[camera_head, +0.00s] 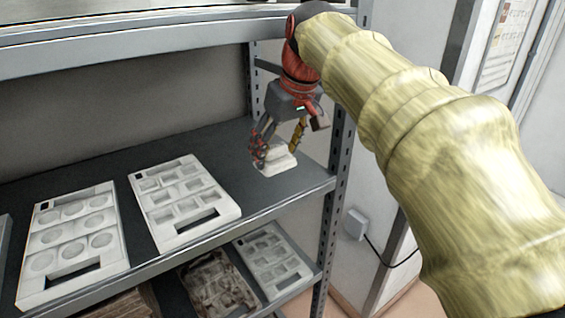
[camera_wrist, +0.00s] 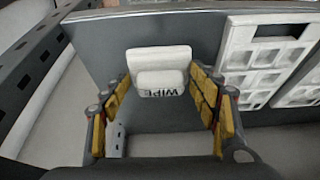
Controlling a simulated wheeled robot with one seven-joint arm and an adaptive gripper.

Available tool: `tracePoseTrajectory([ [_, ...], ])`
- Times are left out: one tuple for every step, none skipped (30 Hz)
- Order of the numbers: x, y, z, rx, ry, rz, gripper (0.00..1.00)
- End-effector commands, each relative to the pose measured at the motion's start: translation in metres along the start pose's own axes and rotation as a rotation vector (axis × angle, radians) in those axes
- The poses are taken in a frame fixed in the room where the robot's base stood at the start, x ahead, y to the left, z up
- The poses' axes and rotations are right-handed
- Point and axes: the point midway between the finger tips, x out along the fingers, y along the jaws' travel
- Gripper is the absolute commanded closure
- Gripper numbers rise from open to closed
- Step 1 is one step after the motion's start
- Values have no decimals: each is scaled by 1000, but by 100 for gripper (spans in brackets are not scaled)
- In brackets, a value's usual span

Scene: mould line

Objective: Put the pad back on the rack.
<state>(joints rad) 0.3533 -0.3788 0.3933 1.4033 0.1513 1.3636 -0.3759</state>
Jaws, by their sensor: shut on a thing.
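The pad (camera_head: 277,162) is a small white block with a raised grip marked WIPE; it also shows in the wrist view (camera_wrist: 160,60). The fingers partly hide the pad in the head view.
Two white mould trays, one with round cavities (camera_head: 73,237) and one with square cavities (camera_head: 160,202), lie left of the pad. A soiled tray (camera_head: 218,283) and a clean tray (camera_head: 272,258) are on the lower shelf. A perforated upright (camera_head: 335,160) stands close on the right.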

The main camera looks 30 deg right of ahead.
Motion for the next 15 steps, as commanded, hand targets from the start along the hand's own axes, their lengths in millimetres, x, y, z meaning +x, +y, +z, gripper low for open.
tracePoseTrajectory([
  [7,6,0,1,-2,0,60],
  [11,8,0,1,-1,0,60],
  [15,11,0,1,-1,0,60],
  [18,13,-1,1,0,0,60],
  [20,14,-1,1,1,1,60],
  [23,16,-1,0,1,0,60],
  [24,16,-1,0,1,0,60],
  [26,17,-1,0,0,0,60],
  [29,19,-1,0,-1,0,60],
  [32,21,-1,1,-1,-1,60],
  [36,23,-1,1,-1,0,60],
  [40,24,0,1,-2,-1,60],
  [44,23,2,0,-2,-2,60],
  [48,23,4,0,0,-1,60],
  [53,23,6,-1,-1,-1,60],
])
